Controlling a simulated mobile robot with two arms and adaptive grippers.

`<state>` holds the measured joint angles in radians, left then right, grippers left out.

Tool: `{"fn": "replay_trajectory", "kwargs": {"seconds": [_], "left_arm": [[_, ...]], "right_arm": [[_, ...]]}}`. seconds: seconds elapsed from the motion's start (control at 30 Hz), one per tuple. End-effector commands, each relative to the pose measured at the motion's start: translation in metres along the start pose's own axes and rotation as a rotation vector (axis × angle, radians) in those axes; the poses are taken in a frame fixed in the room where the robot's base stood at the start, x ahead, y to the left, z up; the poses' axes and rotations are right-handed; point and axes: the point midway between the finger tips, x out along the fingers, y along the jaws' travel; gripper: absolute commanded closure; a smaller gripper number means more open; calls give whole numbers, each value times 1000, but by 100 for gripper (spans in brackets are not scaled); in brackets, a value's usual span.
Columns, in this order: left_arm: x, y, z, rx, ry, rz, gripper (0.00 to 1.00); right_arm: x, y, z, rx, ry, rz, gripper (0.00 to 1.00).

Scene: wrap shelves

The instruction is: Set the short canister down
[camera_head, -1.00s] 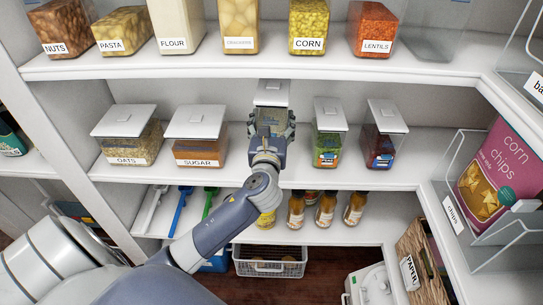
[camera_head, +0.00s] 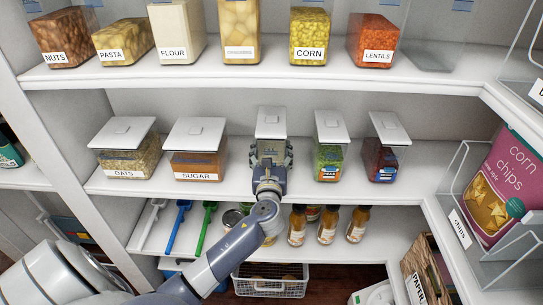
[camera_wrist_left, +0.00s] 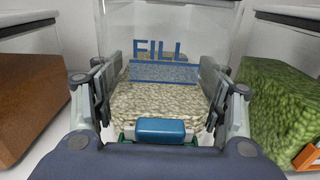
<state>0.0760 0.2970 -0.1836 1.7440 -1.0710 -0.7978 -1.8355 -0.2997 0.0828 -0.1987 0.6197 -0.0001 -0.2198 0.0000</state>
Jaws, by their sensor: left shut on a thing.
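The short canister (camera_head: 271,122) is clear with a white lid and stands upright at the middle shelf, between the sugar canister and a green-filled canister. My left gripper (camera_head: 270,160) is in front of it, its fingers on both sides and shut on it. In the left wrist view the canister (camera_wrist_left: 160,100) shows pale grains, a blue band and the word FILL between the fingers of my left gripper (camera_wrist_left: 160,105). Its base is hidden by the gripper, so I cannot tell whether it touches the shelf. My right gripper is not in view.
The sugar canister (camera_head: 198,150) and oats canister (camera_head: 127,148) stand to the left. The green-filled canister (camera_head: 329,160) and a dark-filled canister (camera_head: 382,160) stand to the right. The upper shelf (camera_head: 280,75) is above, with several canisters. Bottles (camera_head: 328,225) stand below.

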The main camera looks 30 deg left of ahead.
Motion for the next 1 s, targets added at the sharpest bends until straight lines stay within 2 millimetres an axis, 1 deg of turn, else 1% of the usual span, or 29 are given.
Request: {"fn": "replay_trajectory", "kwargs": {"seconds": [0.1,0.47,0.5,0.57,0.9,1.0], "left_arm": [[1,0,-5,-1,-9,0,86],[1,0,-7,-1,-9,-1,86],[0,0,-11,0,-2,0,27],[0,0,-11,0,-1,-1,14],[0,0,-11,0,-1,0,14],[-1,0,-8,0,-1,-1,14]], "right_arm": [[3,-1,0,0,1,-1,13],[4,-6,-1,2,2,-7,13],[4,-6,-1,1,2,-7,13],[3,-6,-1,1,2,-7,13],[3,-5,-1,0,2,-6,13],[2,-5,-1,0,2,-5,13]]}}
